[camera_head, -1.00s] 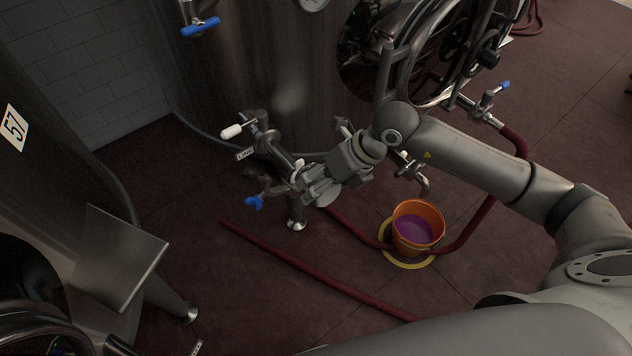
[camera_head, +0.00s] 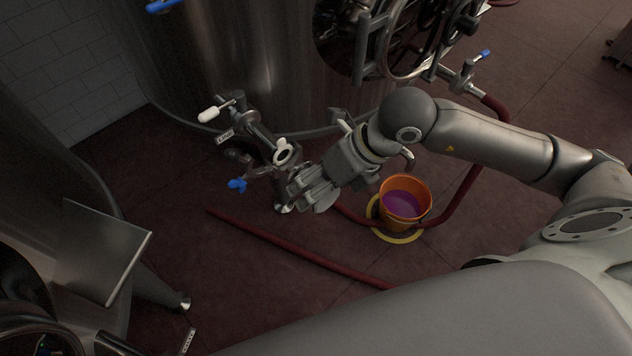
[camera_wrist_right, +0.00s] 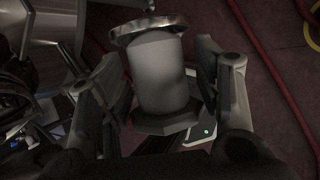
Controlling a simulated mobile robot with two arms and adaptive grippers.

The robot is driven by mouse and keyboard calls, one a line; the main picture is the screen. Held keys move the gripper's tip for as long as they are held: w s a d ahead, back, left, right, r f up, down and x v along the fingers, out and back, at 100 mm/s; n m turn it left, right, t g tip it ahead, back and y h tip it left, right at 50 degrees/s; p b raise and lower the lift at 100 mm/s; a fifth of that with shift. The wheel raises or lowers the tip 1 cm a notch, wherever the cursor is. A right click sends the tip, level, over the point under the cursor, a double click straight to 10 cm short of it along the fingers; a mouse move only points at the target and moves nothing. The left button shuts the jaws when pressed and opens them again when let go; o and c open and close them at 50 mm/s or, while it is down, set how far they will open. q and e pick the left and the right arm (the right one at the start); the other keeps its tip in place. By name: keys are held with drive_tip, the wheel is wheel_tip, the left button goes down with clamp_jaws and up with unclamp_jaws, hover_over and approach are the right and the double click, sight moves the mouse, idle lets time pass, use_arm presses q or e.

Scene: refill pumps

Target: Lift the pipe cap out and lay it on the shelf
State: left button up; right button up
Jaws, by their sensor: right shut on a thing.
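My right gripper (camera_head: 305,190) is shut on the pipe cap, just below and right of an open round pipe end (camera_head: 284,153) on the tank's fitting. In the right wrist view the pipe cap (camera_wrist_right: 158,72) is a grey cylinder with a wider metal rim at its far end, between the two fingers (camera_wrist_right: 160,85). In the head view the gripper hides most of the cap. The shelf (camera_head: 108,252) is a flat metal plate on the left tank, well left of and below my gripper. My left gripper is not in view.
An orange bucket (camera_head: 408,186) with purple liquid stands on a yellow ring right of my gripper. A red hose (camera_head: 300,252) lies across the floor. A blue-handled valve (camera_head: 238,185) and a white handle (camera_head: 209,114) stick out near the pipe end. Floor between shelf and hose is open.

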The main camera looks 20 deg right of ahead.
sight(316, 181)
drive_tip(key=shift+r, duration=0.1)
drive_tip(key=shift+r+p, duration=2.15)
drive_tip(key=shift+r, duration=1.35)
drive_tip(key=shift+f, duration=0.1)
